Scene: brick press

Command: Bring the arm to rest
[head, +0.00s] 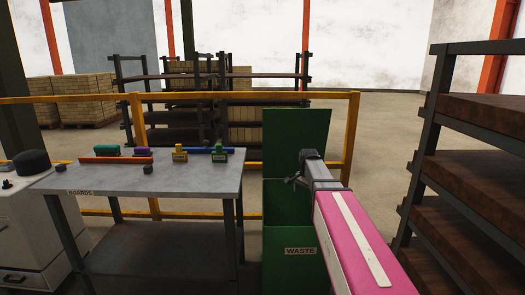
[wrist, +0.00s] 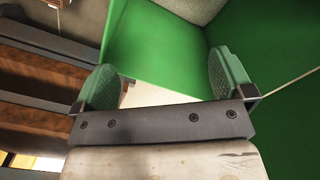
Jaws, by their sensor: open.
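My gripper (head: 297,179) is at the end of my pink arm, in front of the raised green panel of the green waste bin (head: 290,225), which carries a WASTE label. In the wrist view my gripper (wrist: 165,85) is open, its two green pads wide apart with nothing between them. The green bin surfaces (wrist: 180,50) fill the space beyond the pads. The bin's inside is mostly hidden in the head view.
A grey table (head: 190,185) labelled BOARDS stands left of the bin, with several coloured tools on it. A dark rack (head: 465,150) of brown boards stands close on the right. A yellow rail (head: 60,99) runs behind. Open floor lies beyond the rail.

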